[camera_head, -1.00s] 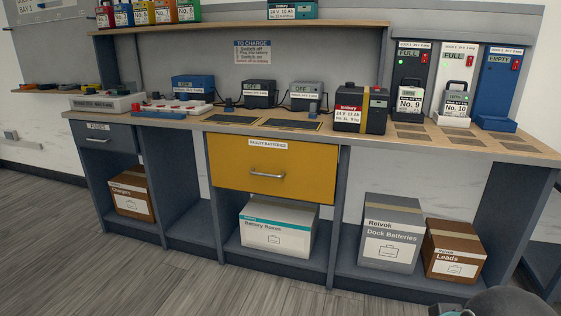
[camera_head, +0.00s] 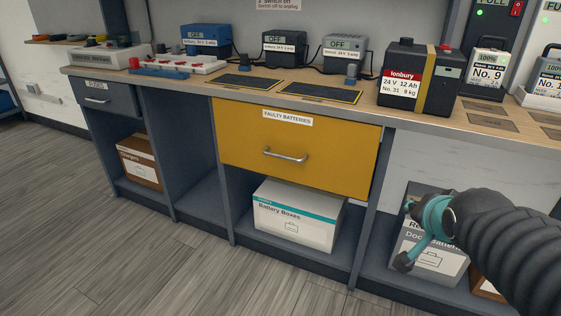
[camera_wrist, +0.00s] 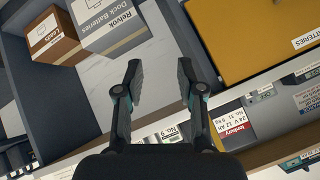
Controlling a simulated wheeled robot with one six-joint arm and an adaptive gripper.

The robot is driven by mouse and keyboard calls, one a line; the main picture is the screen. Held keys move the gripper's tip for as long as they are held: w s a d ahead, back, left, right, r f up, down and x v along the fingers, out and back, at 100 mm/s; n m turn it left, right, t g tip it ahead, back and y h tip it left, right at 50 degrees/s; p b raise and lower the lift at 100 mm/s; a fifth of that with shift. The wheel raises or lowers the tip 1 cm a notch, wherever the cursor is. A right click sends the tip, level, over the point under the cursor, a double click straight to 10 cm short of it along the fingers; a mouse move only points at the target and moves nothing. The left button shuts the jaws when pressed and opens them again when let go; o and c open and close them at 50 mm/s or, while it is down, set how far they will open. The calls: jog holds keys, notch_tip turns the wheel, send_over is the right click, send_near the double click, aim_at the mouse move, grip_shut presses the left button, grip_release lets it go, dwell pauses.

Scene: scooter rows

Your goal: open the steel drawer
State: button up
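A small steel-grey drawer (camera_head: 108,97) with a pale bar handle (camera_head: 97,100) is at the left end of the bench in the head view. It is shut, and its label is blurred now. A wide yellow drawer (camera_head: 300,140), labelled FAULTY BATTERIES, is shut in the middle; its corner also shows in the wrist view (camera_wrist: 245,35). My gripper (camera_head: 405,232) is at the lower right of the head view, far from the grey drawer. In the wrist view my gripper (camera_wrist: 158,64) is open, with nothing between its fingers. The grey drawer is not in the wrist view.
The bench top holds a black battery (camera_head: 415,80), chargers (camera_head: 285,48) and a power strip (camera_head: 180,64). Boxes stand on the low shelves: Battery Boxes (camera_head: 295,220), a brown box (camera_head: 137,160) and Dock Batteries (camera_head: 440,262). The floor (camera_head: 100,230) before the bench is clear.

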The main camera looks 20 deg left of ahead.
jog(key=w+a+f+m+t+y+b, duration=0.2)
jog(key=w+a+f+m+y, duration=0.1)
jog(key=w+a, duration=0.8)
jog(key=m+y+b, duration=0.3)
jog(key=y, duration=0.4)
send_near(281, 157)
jog(key=shift+t, duration=0.3)
jog(key=x, duration=1.1)
jog(key=shift+s+a+f, duration=0.1)
jog(key=shift+f, duration=0.15)
grip_shut()
